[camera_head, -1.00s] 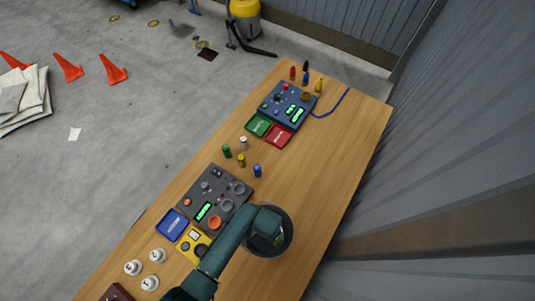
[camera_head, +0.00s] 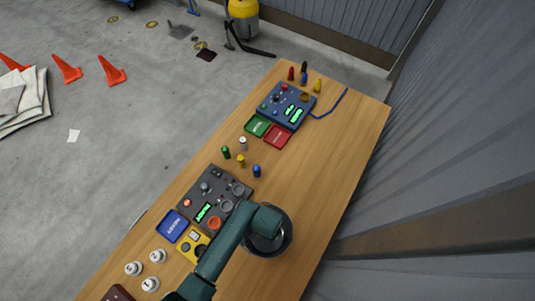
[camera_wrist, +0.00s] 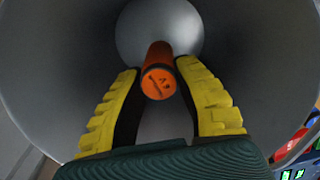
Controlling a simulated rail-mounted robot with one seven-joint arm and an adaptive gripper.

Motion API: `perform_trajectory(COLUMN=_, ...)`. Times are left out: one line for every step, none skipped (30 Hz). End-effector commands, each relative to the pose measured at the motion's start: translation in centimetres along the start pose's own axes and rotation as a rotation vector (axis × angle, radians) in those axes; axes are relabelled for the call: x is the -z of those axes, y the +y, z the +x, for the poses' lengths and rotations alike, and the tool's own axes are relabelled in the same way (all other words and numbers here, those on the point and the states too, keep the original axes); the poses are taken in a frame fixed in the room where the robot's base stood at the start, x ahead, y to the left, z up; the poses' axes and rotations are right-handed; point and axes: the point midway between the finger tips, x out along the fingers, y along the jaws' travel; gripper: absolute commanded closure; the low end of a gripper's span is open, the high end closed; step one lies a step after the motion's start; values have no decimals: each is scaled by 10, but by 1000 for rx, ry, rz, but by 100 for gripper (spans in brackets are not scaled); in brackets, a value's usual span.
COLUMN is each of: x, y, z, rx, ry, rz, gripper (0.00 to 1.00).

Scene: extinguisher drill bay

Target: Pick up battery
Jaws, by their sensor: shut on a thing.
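The battery (camera_wrist: 159,82) is an orange cylinder with dark markings on its near end, seen in the wrist view. It is between the two yellow-padded fingers of my gripper (camera_wrist: 158,70), which are shut on it. Around and behind it is the smooth grey inside of a round bowl (camera_wrist: 60,75). In the head view the bowl (camera_head: 281,244) stands on the table, with my arm reaching over it. My fingers and the battery are hidden there. I cannot tell whether the battery touches the bowl.
On the wooden table (camera_head: 335,165), a grey control panel (camera_head: 213,176), a blue tray (camera_head: 172,224) and a yellow box (camera_head: 194,236) lie left of the bowl. Several small cylinders stand beyond. A blue panel (camera_head: 286,92) is farther back. The table's right side is clear.

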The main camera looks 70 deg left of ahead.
Motion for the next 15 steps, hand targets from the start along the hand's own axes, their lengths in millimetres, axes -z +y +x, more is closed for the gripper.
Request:
perform_trajectory(x=1, y=0, z=-15, rx=1, ry=5, rz=0, gripper=100)
perform_trajectory(x=0, y=0, z=-23, rx=1, ry=5, rz=0, gripper=100)
perform_trajectory(x=1, y=0, z=-32, rx=1, ry=5, rz=0, gripper=100)
perform_trajectory(x=0, y=0, z=-38, rx=1, ry=3, rz=0, gripper=100)
perform_trajectory(x=1, y=0, z=-44, rx=1, ry=4, rz=0, gripper=100)
perform_trajectory(x=1, y=0, z=-51, rx=1, ry=3, rz=0, gripper=100)
perform_trajectory(x=1, y=0, z=-55, rx=1, ry=3, rz=0, gripper=100)
perform_trajectory(x=0, y=0, z=-59, rx=0, ry=2, rz=0, gripper=100)
perform_trajectory(x=0, y=0, z=-63, rx=0, ry=1, rz=0, gripper=100)
perform_trajectory(x=0, y=0, z=-66, rx=0, ry=0, rz=0, gripper=100)
perform_trajectory(x=0, y=0, z=-69, rx=0, ry=0, rz=0, gripper=100)
perform_trajectory(x=0, y=0, z=-72, rx=0, ry=0, rz=0, gripper=100)
perform_trajectory(x=0, y=0, z=-75, rx=0, ry=0, rz=0, gripper=100)
perform_trajectory(x=0, y=0, z=-77, rx=0, ry=0, rz=0, gripper=100)
perform_trajectory(x=0, y=0, z=-81, rx=0, ry=0, rz=0, gripper=100)
